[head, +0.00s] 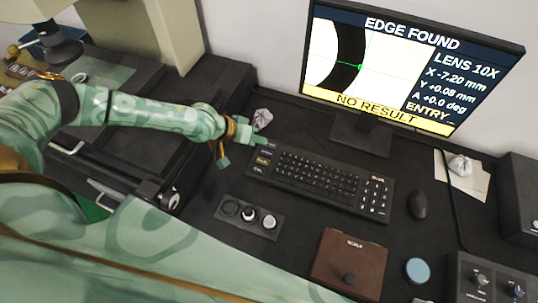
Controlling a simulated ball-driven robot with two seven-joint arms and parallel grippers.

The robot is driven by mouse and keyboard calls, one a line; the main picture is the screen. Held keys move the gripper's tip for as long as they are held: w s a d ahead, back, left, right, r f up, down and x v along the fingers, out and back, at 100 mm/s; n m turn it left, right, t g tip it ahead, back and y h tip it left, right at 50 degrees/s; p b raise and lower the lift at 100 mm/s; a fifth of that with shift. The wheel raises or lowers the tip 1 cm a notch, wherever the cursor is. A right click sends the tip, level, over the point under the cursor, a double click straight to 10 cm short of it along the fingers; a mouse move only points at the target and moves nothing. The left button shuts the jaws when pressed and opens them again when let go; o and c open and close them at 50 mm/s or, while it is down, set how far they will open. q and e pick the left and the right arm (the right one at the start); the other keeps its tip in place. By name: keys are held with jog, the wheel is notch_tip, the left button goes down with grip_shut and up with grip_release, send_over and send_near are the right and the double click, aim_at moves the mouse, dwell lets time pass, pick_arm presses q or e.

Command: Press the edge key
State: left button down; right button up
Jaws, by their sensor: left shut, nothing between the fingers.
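A black keyboard (318,182) lies on the dark desk below the monitor. At its left end is a short column of larger keys, one of them orange (262,161); their labels are too small to read, so I cannot tell which is the edge key. My left gripper (266,143) is shut and empty, its tip at the keyboard's upper left corner, by the top key of that column. I cannot tell whether it touches the key. The monitor (405,65) reads "EDGE FOUND", "LENS 10X" and "NO RESULT", with a green mark on a black ring's edge. My right gripper is not in view.
A tray with round pieces (248,217) sits in front of the keyboard. A mouse (417,204), a brown case (348,262), a blue disc (417,270) and a knob box (490,280) are to the right.

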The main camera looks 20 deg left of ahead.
aim_at(259, 162)
pick_arm(q)
jog(key=shift+w+a, duration=0.15)
jog(key=shift+w, duration=0.05)
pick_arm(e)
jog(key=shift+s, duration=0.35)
pick_arm(q)
notch_tip(259, 162, down, 9)
jog(key=b, duration=0.6)
jog(key=shift+r, duration=0.1)
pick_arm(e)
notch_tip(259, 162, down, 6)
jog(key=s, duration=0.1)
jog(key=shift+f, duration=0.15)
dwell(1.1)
pick_arm(q)
jog(key=shift+f+b, duration=0.35)
jog(key=shift+f, duration=0.05)
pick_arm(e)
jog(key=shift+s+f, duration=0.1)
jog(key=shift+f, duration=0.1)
